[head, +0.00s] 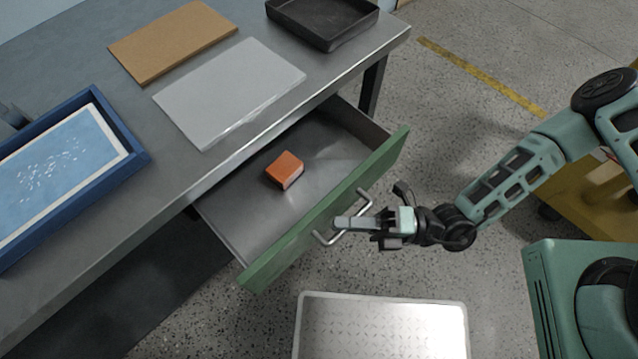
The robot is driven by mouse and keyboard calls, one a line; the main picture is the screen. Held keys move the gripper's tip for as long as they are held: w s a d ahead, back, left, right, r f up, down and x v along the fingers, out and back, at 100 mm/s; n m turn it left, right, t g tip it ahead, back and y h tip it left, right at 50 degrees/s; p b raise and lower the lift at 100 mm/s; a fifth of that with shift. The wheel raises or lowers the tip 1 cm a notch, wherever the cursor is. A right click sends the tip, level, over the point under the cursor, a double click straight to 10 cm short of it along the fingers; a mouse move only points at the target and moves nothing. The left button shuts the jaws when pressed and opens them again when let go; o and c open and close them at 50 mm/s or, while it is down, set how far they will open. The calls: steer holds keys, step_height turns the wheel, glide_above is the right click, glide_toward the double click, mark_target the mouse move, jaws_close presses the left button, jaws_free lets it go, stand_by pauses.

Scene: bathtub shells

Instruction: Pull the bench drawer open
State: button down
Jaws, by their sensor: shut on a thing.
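The bench drawer (230,222) stands pulled out from under the grey bench, with its inside in view. Its front panel (285,252) is green and carries a metal bar handle (325,239). My gripper (350,222) is at the handle, shut on the bar near its middle. The fingers hide part of the bar. An orange block (285,169) lies inside the drawer, towards the back, apart from the walls.
On the bench top (60,60) lie a brown board (172,40), a pale grey slab (230,90), a black tray (322,20) and a blue-framed tray (135,160). A light metal plate (380,325) is on the speckled floor before the drawer.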

steer(key=s+d+p, duration=0.1)
steer(key=s+d, duration=0.6)
steer(key=d, duration=0.2)
steer(key=shift+s, duration=0.25)
steer(key=c, duration=1.5)
jaws_free()
steer(key=w+d+f+b, duration=0.1)
steer(key=d+f+b, duration=0.1)
steer(key=d, duration=1.5)
steer(key=shift+w+f, duration=0.15)
steer(key=shift+w, duration=0.1)
steer(key=shift+d, duration=0.1)
